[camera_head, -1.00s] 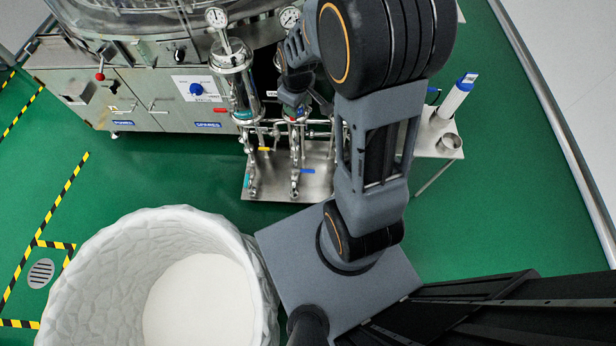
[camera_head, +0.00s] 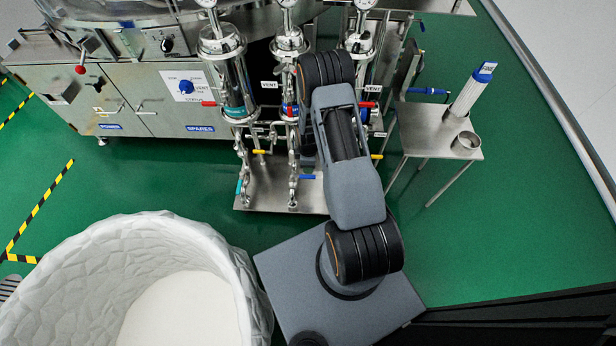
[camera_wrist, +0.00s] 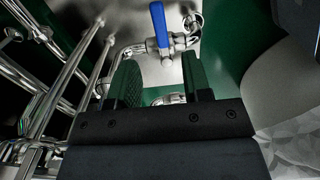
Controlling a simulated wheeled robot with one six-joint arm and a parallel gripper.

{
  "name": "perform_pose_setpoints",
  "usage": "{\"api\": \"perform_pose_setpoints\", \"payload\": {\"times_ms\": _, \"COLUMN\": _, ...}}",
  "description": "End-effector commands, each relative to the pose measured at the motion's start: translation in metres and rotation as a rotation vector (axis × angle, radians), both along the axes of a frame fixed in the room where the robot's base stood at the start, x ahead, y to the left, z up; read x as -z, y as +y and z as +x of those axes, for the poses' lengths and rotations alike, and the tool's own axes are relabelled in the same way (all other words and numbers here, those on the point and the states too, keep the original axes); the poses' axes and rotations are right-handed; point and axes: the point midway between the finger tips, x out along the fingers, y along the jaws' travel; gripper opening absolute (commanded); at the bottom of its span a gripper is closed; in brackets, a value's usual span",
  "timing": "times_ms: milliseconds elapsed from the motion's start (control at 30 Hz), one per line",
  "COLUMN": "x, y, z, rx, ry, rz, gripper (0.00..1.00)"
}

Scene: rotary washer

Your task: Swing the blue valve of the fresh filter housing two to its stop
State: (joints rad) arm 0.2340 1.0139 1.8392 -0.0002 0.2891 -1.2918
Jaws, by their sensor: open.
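A blue valve handle (camera_wrist: 160,26) shows at the top of the wrist view, on a steel valve body with a pipe to its left. The open gripper (camera_wrist: 160,72) has its two dark green fingers below the handle in that picture, apart from it and empty. In the head view a blue handle (camera_head: 307,177) sits low on the piping under the middle filter housing (camera_head: 289,46), just left of my arm. My gripper is hidden behind my arm there. I cannot read a number on the housings.
Other steel housings stand left (camera_head: 222,50) and right (camera_head: 360,45). Yellow (camera_head: 258,152) and red (camera_head: 209,103) handles jut from the piping. Vertical pipes (camera_wrist: 50,95) run close left of my gripper. A side table (camera_head: 418,122) stands right, a white tub (camera_head: 70,270) front left.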

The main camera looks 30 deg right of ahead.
Motion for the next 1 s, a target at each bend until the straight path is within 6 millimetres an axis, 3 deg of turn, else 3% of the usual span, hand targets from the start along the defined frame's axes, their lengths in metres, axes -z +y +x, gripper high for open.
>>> {"api": "perform_pose_setpoints", "payload": {"times_ms": 100, "x": 0.028, "y": 0.000, "z": 0.000, "rx": 0.001, "ry": 0.001, "rz": 0.000, "gripper": 0.45}}
{"api": "perform_pose_setpoints", "payload": {"times_ms": 400, "x": 0.069, "y": 0.000, "z": 0.000, "rx": 0.001, "ry": 0.000, "rz": 0.000, "gripper": 0.45}}
{"api": "perform_pose_setpoints", "payload": {"times_ms": 600, "x": 0.081, "y": 0.000, "z": 0.000, "rx": 0.001, "ry": 0.000, "rz": 0.000, "gripper": 0.45}}
{"api": "perform_pose_setpoints", "payload": {"times_ms": 967, "x": 0.083, "y": 0.000, "z": 0.000, "rx": 0.001, "ry": -0.001, "rz": 0.000, "gripper": 0.45}}
{"api": "perform_pose_setpoints", "payload": {"times_ms": 1000, "x": 0.083, "y": 0.000, "z": 0.000, "rx": 0.001, "ry": -0.001, "rz": 0.000, "gripper": 0.41}}
